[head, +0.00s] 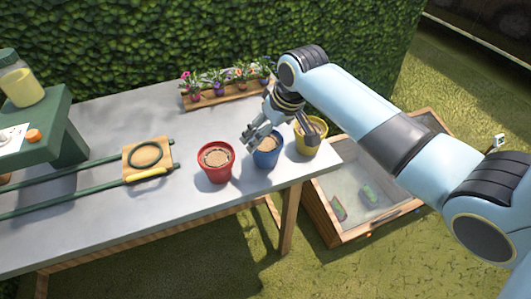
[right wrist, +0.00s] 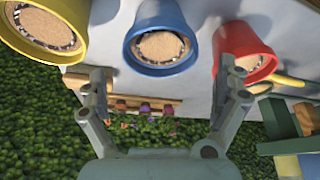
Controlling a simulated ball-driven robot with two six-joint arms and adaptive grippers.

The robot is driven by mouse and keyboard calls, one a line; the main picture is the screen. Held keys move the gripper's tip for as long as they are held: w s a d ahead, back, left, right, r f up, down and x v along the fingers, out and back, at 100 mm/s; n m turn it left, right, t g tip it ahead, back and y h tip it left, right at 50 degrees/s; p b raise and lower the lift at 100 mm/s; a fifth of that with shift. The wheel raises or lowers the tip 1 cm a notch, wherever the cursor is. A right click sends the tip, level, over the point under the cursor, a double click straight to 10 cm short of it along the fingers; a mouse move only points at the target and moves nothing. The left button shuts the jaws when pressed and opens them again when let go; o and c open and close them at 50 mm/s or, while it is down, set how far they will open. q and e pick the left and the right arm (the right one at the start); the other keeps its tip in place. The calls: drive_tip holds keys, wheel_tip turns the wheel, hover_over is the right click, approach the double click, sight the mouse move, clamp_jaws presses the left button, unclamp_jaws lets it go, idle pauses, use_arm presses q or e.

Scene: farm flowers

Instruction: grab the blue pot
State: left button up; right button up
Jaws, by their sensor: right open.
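The blue pot (head: 266,153) stands upright on the grey table between the red pot (head: 215,163) and the yellow pot (head: 310,137). It is filled with brown soil. My right gripper (head: 252,141) is above and just beside the blue pot in the head view, hiding part of its rim. In the right wrist view the blue pot (right wrist: 160,68) lies beyond the fingertips, roughly between the two spread fingers of the right gripper (right wrist: 165,78). The gripper is open and holds nothing. The left gripper is not in view.
A wooden tray of flowers (head: 226,92) stands at the table's back edge by the hedge. A wooden board with a ring (head: 148,158) sits on green rails at left. A wooden-framed box (head: 322,213) stands on the grass past the table's right end.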

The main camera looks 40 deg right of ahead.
sight(261, 149)
drive_tip(key=x, duration=0.4)
drive_tip(key=shift+s+f, duration=0.1)
drive_tip(key=shift+f, duration=0.3)
drive_tip(key=c, duration=1.6)
